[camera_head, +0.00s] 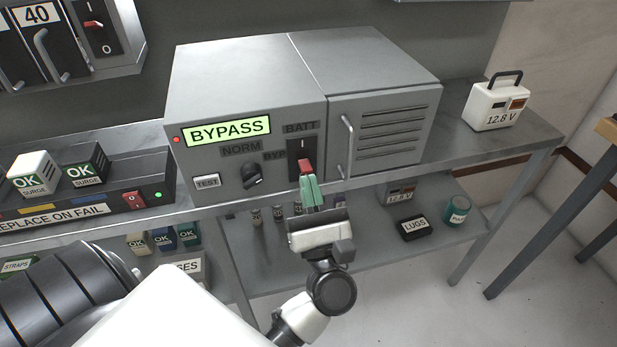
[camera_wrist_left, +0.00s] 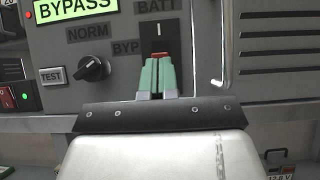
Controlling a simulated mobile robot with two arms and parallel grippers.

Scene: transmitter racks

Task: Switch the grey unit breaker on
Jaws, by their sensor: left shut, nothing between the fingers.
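The grey unit (camera_head: 247,92) stands on the metal shelf, its display reading BYPASS. Its breaker (camera_head: 301,150) is a black plate with a white "I" at the top and a red part low down, under the BATT label. It also shows in the left wrist view (camera_wrist_left: 160,38). My left gripper (camera_head: 307,178) is shut and empty, its green fingertips at the lower part of the breaker, just at the red part. The fingers hide the breaker's lower end, and I cannot tell whether they touch it. My right gripper is not in view.
A selector knob (camera_head: 252,176) and TEST button (camera_head: 206,181) are left of the breaker. The cabinet door handle (camera_head: 347,146) is close on its right. A 12.8 V battery (camera_head: 496,105) stands on the shelf at right. A surge unit with a red switch (camera_head: 134,200) stands left.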

